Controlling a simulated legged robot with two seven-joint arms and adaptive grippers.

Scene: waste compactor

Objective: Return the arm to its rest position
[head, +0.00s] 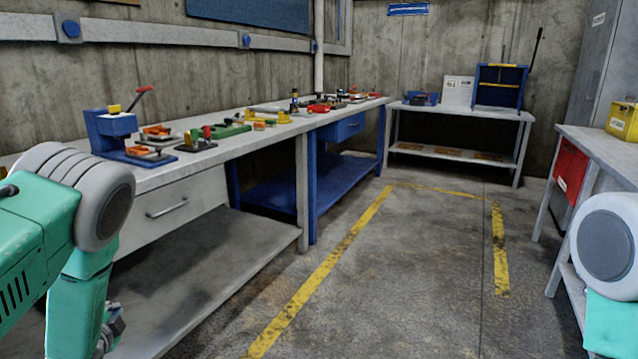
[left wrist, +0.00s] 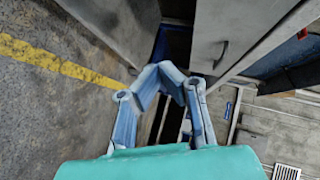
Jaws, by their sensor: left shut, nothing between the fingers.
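My left arm comes in from the left edge of the head view, a green and grey arm bent downward beside the long workbench (head: 240,148). My left gripper (head: 112,326) shows only in part, low at the left, below the bench top. In the left wrist view my left gripper (left wrist: 172,72) has its two blue-grey fingers bent together at the tips. It is shut and empty. Of my right arm only a rounded grey and green link shows at the right edge of the head view. My right gripper is out of view.
The long bench holds a blue vise-like device (head: 110,132) and several small tools. A drawer (head: 175,200) faces the aisle. A table (head: 462,113) stands at the back, and another bench (head: 600,146) with a yellow box (head: 622,120) stands right. The marked floor (head: 400,270) between is clear.

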